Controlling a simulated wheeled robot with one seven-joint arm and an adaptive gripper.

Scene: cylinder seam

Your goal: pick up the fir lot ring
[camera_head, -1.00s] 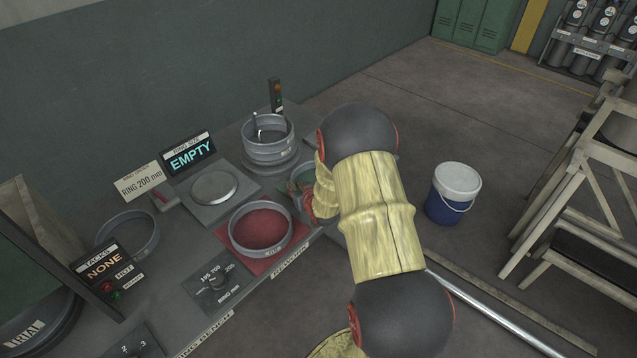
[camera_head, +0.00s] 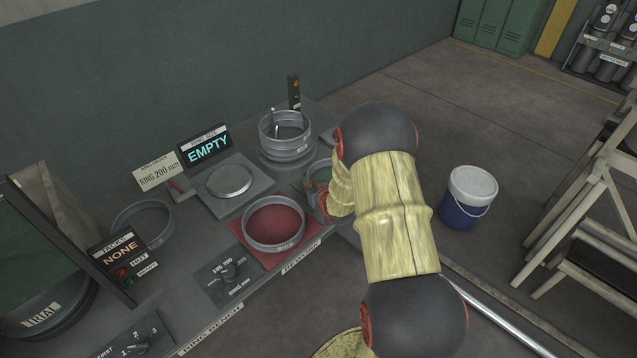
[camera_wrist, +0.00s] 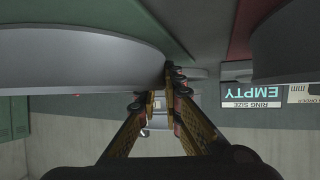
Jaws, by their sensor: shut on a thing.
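The fir lot ring is a grey metal ring with a green inside (camera_head: 322,171), at the bench's front edge, partly hidden behind my arm. In the wrist view its curved grey wall (camera_wrist: 75,62) fills the upper left, against a green surface (camera_wrist: 168,28). My gripper (camera_wrist: 167,78) is shut on the end of this wall that shows near the middle of the wrist view. In the head view my gripper (camera_head: 318,200) is at the ring's near side, mostly covered by the arm. I cannot tell whether the ring is clear of the surface.
Another grey ring (camera_head: 275,246) sits on a red mat (camera_head: 248,250) just left. A stacked ring fixture (camera_head: 286,150) stands behind. A round plate (camera_head: 230,180) is before a display reading EMPTY (camera_head: 208,148). A blue and white bucket (camera_head: 468,195) stands on the floor at right.

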